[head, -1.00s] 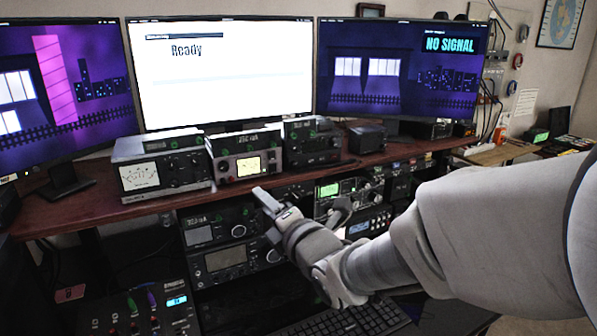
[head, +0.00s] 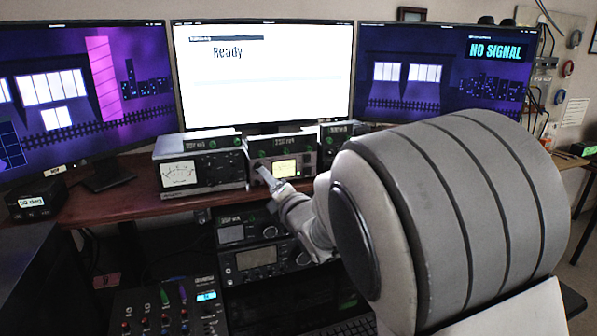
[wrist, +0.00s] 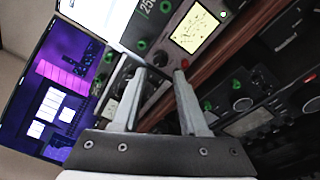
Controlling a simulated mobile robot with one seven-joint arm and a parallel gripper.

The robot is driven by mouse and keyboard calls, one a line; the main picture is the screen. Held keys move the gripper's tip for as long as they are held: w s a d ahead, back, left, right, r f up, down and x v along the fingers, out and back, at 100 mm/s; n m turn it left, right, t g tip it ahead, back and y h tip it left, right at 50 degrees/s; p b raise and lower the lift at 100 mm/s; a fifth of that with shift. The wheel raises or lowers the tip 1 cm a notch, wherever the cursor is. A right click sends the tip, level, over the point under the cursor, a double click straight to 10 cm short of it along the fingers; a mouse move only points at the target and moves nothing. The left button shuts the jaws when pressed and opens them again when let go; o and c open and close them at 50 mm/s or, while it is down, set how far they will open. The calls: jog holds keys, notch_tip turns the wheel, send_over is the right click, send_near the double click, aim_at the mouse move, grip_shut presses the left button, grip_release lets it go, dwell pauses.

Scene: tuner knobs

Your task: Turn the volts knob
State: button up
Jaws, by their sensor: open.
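The middle meter unit (head: 299,147) is a grey box with a lit cream meter (head: 284,168), on the wooden shelf below the centre monitor. In the wrist view the lit meter (wrist: 198,29) is at the top, with a dark round knob (wrist: 161,58) beside it on the same panel. No volts label is readable, so I cannot confirm which knob it is. My gripper (wrist: 158,76) is open, its two fingers apart and pointing at this knob's area. Contact cannot be told. In the head view my gripper (head: 266,173) is in front of the unit's left part and hides some of it.
Another meter unit (head: 205,168) stands to the left, and a third unit is partly hidden by my arm at right. Radio units (head: 257,258) sit under the shelf (head: 122,208). A mixer (head: 165,318) is at lower left. Monitors (head: 262,70) stand behind.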

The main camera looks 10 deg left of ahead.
jog(key=shift+x, duration=2.45)
jog(key=shift+c, duration=0.3)
grip_shut()
